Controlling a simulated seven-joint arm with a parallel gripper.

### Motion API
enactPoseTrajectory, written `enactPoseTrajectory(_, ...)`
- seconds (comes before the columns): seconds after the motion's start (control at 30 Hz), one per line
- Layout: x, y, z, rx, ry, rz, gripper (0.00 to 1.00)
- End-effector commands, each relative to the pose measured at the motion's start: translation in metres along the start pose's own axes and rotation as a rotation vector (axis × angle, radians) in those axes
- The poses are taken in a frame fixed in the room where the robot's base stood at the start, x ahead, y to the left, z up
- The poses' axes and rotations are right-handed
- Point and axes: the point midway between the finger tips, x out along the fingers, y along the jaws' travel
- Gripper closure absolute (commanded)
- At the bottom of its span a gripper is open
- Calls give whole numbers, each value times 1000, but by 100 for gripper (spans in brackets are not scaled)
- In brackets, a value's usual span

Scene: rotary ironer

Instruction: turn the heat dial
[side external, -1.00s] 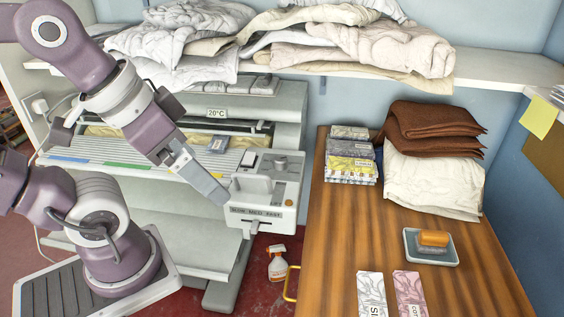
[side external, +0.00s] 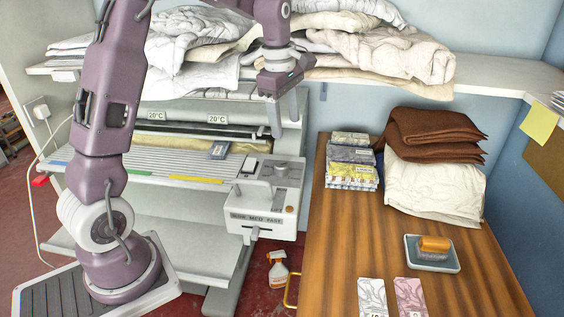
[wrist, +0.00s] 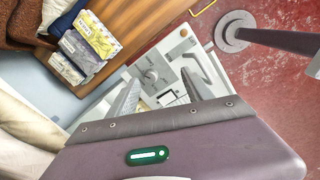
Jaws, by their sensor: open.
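The control box (side external: 262,200) is pale grey and stands at the right end of the rotary ironer (side external: 165,165). A short round grey knob (side external: 281,170), which looks like the heat dial, is on its upper face. My gripper (side external: 285,125) hangs above and behind the knob, fingers pointing down, apart from it. In the wrist view my gripper (wrist: 160,78) is open and empty, with the control box (wrist: 172,62) beyond the fingertips. Part of the box is hidden behind the fingers. Two small "20°C" labels (side external: 217,119) sit along the ironer's top.
A shelf (side external: 490,75) with folded linens (side external: 390,45) is behind my gripper. A wooden table (side external: 350,235) with stacked packets (side external: 351,160) and brown cloths (side external: 430,135) stands to the right. A spray bottle (side external: 278,270) is on the red floor. The box's front reads SLOW MED FAST.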

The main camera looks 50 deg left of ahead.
Motion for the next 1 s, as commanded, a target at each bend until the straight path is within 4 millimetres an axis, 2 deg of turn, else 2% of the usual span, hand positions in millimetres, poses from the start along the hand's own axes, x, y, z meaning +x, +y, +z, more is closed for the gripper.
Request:
enactPoseTrajectory(0.03,33,21,-17,-173,13,-42,41)
enactPoseTrajectory(0.1,70,41,-37,-401,34,-79,41)
enactPoseTrajectory(0.2,105,54,-54,-599,57,-108,41)
enactPoseTrajectory(0.33,123,58,-62,-689,68,-121,41)
enactPoseTrajectory(0.6,172,51,-62,-691,68,-122,41)
enactPoseTrajectory(0.7,184,49,-63,-691,69,-121,41)
enactPoseTrajectory(1.0,190,49,-62,-689,67,-118,41)
